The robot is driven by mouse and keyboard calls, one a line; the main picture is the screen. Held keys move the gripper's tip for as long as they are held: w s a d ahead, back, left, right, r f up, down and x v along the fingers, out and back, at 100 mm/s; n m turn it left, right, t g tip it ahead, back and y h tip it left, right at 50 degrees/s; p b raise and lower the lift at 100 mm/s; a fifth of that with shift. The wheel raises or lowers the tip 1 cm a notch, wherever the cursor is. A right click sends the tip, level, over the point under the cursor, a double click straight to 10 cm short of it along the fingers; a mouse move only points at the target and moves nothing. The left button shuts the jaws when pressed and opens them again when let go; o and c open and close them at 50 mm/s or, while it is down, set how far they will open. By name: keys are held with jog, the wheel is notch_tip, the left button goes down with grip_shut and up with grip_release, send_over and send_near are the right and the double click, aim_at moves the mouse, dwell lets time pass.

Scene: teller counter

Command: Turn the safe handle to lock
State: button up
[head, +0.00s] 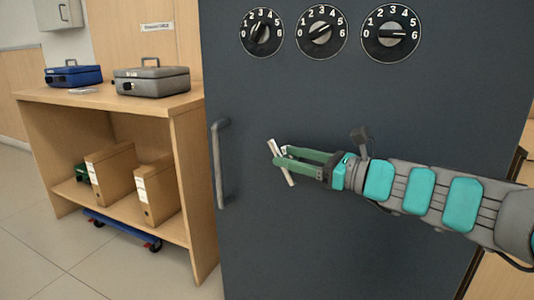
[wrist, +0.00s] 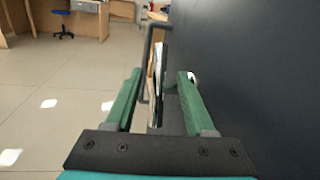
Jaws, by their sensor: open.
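The dark grey safe door (head: 330,240) fills the right half of the head view. A small silver safe handle (head: 290,179) sits on it, its bar upright but leaning, top to the left. My gripper (head: 278,157) reaches in from the right at the handle, and its green fingers cover the handle's middle. In the wrist view my gripper (wrist: 159,76) is open, with the handle's narrow bar (wrist: 158,88) showing between the two fingers. I cannot tell whether either finger touches it. The right finger is close to the door face.
A long vertical grey pull bar (head: 219,165) is on the door's left edge. Three numbered dials, one of them at the left (head: 261,32), are above. A wooden shelf unit (head: 110,104) with a grey cash box (head: 152,82) stands left. The floor (head: 40,250) at left is clear.

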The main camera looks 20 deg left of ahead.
aim_at(274, 154)
jog(key=shift+b+x, duration=0.55)
jog(key=shift+x, duration=2.7)
jog(key=shift+c, duration=0.2)
grip_shut()
